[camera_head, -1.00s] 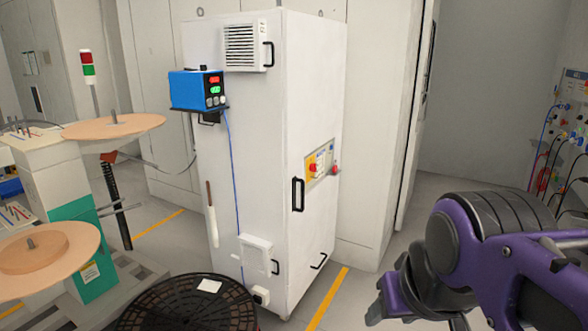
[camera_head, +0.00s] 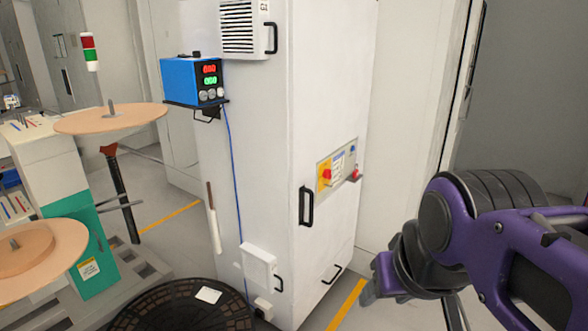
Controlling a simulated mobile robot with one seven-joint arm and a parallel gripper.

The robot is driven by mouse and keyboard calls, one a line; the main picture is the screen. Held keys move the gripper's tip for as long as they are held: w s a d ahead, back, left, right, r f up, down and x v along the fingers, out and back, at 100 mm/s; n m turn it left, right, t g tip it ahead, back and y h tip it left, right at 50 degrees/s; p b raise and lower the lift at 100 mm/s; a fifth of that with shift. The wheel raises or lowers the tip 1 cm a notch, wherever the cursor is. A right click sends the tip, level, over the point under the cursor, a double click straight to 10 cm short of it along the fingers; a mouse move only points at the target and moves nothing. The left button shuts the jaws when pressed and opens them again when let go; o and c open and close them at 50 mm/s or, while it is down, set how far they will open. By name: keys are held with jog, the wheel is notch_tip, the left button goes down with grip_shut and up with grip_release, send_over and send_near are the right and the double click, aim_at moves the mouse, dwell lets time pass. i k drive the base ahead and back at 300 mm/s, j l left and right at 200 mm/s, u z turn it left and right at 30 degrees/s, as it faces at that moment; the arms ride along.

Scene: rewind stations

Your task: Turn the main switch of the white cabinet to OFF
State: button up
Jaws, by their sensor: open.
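The white cabinet (camera_head: 315,90) stands upright in the middle of the view. On its right-hand face is a panel with a red rotary main switch (camera_head: 326,176) on a yellow plate; its exact position is too small to read. A white label area and a small blue part sit beside the switch on the panel, and a small red item shows at the panel's right end. My gripper (camera_head: 375,290) is at the lower right, in front of and to the right of the cabinet, apart from it. The fingers are partly hidden and nothing shows between them.
A black door handle (camera_head: 306,206) is left of the switch. A blue device (camera_head: 194,82) sits on a shelf on the cabinet's left face. A round black reel (camera_head: 180,308) lies at the cabinet's front. Reel stands (camera_head: 110,118) fill the left. Floor is clear around the yellow line (camera_head: 346,303).

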aim_at(327, 174)
jog(key=i+l+u, duration=0.25)
jog(key=i+l, duration=0.45)
